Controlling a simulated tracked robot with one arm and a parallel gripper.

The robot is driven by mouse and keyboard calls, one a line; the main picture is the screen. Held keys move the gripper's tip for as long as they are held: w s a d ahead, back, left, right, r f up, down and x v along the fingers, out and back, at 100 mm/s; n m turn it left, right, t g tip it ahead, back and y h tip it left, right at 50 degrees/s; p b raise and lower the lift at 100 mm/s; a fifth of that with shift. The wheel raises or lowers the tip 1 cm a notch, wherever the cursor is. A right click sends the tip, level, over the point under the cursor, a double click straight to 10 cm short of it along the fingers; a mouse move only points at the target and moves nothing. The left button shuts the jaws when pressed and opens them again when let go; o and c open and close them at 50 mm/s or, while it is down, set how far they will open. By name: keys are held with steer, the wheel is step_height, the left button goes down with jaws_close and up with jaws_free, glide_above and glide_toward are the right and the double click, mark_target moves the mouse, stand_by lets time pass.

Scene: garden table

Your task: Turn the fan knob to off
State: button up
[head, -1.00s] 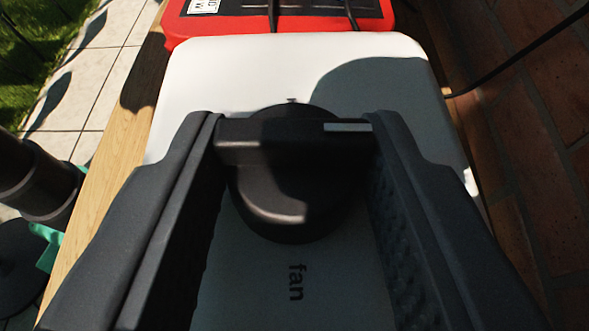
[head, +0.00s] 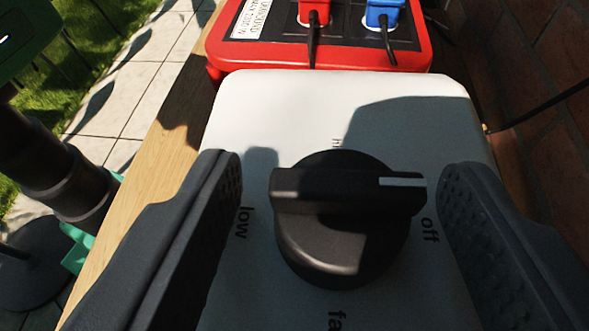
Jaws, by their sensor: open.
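The black fan knob (head: 340,245) sits on a white control box (head: 250,100). Its raised grip bar lies nearly level across the picture, and the white pointer mark (head: 402,182) is at its right end, just above the "off" label (head: 429,230). The "low" label (head: 243,222) is left of the knob, and a partly hidden label is above it. The "fan" label at the bottom is cut off. My gripper (head: 340,190) is open, with one finger on each side of the knob and a gap to it on both sides.
A red power strip (head: 420,62) with a red and a blue plug stands behind the box. A brick wall (head: 550,130) is close on the right, with a dark cable. The wooden table edge (head: 150,190) runs along the left, with a dark post (head: 70,180) beyond.

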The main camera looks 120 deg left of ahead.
mark_target(336, 249)
step_height(336, 249, up, 4)
steer(key=p, duration=0.3)
steer(key=shift+f+p, duration=0.25)
steer(key=shift+p, duration=0.1)
steer(key=shift+s+r, duration=0.1)
steer(key=shift+s+b, duration=0.35)
steer(key=shift+s, duration=0.95)
steer(key=s+r+b, duration=0.1)
steer(key=s+b, duration=0.1)
steer(key=s, duration=1.1)
steer(key=shift+s+r, duration=0.1)
